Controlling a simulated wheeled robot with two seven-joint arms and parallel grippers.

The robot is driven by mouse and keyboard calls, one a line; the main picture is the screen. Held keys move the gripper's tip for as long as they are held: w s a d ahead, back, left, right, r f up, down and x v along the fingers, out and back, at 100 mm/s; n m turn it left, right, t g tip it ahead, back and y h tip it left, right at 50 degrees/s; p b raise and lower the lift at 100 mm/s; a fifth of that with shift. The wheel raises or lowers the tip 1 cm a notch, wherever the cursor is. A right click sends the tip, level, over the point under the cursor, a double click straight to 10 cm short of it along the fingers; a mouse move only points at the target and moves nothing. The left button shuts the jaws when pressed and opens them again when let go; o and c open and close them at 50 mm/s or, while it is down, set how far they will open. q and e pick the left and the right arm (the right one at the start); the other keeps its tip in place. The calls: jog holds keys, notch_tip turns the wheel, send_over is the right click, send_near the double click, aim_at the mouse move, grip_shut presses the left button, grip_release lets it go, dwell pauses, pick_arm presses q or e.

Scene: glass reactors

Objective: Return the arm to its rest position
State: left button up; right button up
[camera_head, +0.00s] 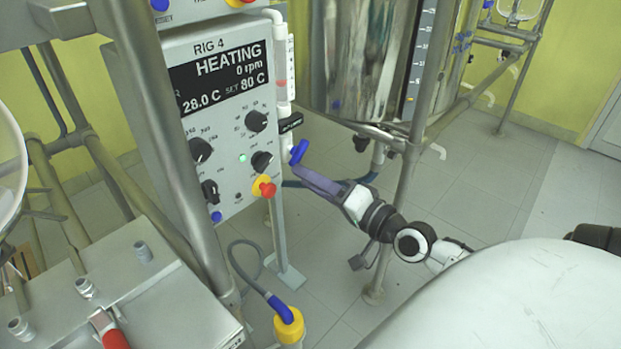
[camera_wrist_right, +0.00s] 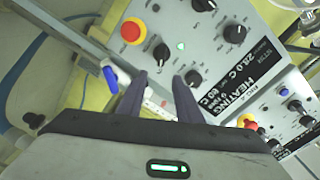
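My right arm reaches in from the lower right in the head view. Its right gripper (camera_head: 302,172), with purple-grey fingers, is just right of the rig 4 control panel (camera_head: 230,190). The wrist view shows the two fingers of the right gripper (camera_wrist_right: 160,85) apart, with nothing held between them. A blue valve handle (camera_head: 299,152) is close to the fingertips in the head view. In the wrist view the blue handle (camera_wrist_right: 110,78) is to the left of the fingers, not between them. My left gripper is not in view.
The panel reads HEATING, 0 rpm, 28.0 C, set 80 C, and carries a red stop button (camera_head: 266,188) and black knobs (camera_head: 261,161). A metal pole (camera_head: 405,180) stands behind the arm. A steel vessel (camera_head: 365,60) is beyond. Tiled floor (camera_head: 480,185) is open to the right.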

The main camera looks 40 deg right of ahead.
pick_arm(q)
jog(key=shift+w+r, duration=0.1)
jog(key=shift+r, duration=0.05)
